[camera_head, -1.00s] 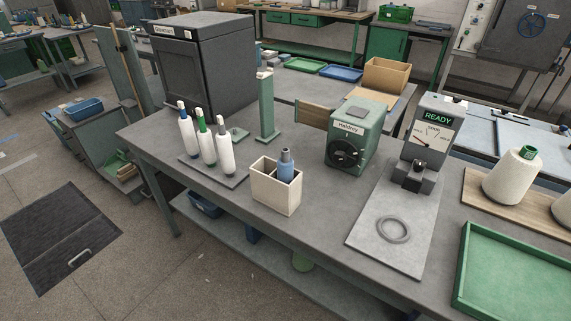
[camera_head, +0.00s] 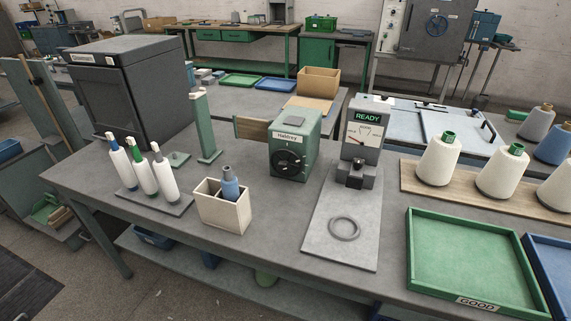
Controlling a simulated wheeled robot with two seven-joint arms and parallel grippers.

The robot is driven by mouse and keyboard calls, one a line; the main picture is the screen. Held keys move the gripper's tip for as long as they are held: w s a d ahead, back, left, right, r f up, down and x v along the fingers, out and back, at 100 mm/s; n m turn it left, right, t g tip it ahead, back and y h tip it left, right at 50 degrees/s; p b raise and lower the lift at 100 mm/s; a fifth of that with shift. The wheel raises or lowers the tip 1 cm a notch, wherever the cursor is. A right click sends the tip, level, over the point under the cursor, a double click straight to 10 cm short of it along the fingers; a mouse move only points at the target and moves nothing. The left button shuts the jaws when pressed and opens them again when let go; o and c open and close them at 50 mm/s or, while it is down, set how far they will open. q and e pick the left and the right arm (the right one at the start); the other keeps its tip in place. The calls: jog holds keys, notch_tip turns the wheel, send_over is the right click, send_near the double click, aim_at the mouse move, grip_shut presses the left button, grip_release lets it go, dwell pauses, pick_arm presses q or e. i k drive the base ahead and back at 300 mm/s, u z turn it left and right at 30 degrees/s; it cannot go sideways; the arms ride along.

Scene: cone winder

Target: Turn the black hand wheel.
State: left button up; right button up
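The black hand wheel (camera_head: 289,163) is on the front face of a small green machine (camera_head: 298,128) with a white name label, near the middle of the grey workbench (camera_head: 120,217). The wheel faces me, and nothing stands in front of it. Neither of my grippers shows in the head view.
A cream box (camera_head: 224,213) with a blue bobbin (camera_head: 229,184) stands left of the machine. A gauge reading READY (camera_head: 365,130) stands right, its plate holding a grey ring (camera_head: 344,229). A green tray (camera_head: 470,260) and white cones (camera_head: 438,160) lie farther right.

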aim_at(284, 167)
jog(key=k, duration=1.3)
jog(key=z, duration=0.6)
jog(key=i, duration=0.6)
jog(key=z, duration=0.65)
jog(key=i, duration=0.75)
jog(key=u, duration=0.75)
jog(key=i, duration=0.5)
jog(key=u, duration=0.5)
